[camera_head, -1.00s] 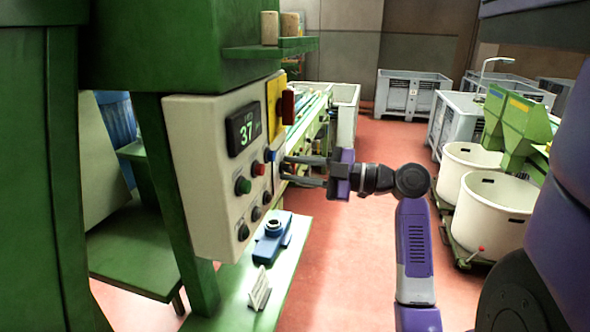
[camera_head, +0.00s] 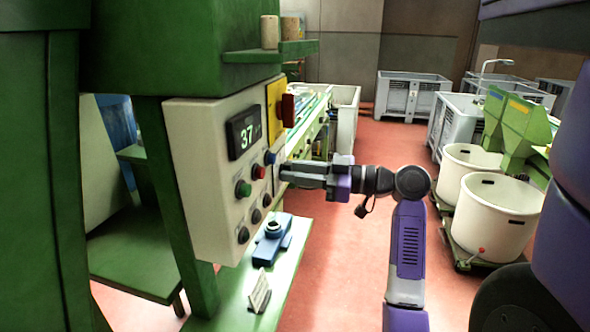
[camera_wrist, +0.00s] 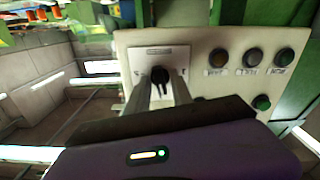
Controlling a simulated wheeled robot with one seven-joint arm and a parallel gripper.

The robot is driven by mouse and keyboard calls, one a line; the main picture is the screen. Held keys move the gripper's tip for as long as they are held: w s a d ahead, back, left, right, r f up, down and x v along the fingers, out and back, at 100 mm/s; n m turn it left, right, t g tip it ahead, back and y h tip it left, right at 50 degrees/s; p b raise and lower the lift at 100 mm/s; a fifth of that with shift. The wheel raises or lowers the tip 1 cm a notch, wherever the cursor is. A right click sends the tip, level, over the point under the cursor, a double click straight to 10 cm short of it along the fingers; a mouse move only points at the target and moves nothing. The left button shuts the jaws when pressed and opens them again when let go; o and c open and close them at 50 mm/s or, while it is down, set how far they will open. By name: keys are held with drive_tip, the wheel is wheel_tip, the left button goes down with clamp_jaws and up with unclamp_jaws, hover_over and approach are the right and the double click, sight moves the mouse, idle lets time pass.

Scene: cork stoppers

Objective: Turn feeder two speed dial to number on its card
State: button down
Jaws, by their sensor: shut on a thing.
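The cream control panel (camera_head: 200,150) shows a lit display (camera_head: 243,132) reading 37. In the wrist view the black dial (camera_wrist: 160,76) sits on a square white plate (camera_wrist: 178,58) with a small label above it; its marks are not readable. My gripper (camera_head: 286,173) reaches the panel's right side from the right, and its fingers are shut on the dial, one on each side. In the head view the dial is hidden by the fingers. A small white standing card (camera_head: 260,294) is on the green shelf below, its writing unreadable from here.
Coloured buttons, including a green one (camera_head: 243,188) and a blue one (camera_head: 269,157), are close to my fingers. A red part (camera_head: 288,110) juts out above. A blue device (camera_head: 271,242) sits on the green shelf (camera_head: 235,306).

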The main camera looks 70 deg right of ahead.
drive_tip(key=shift+m+p, duration=4.35)
drive_tip(key=shift+m, duration=1.55)
drive_tip(key=c, duration=1.4)
unclamp_jaws()
drive_tip(key=shift+c, duration=0.2)
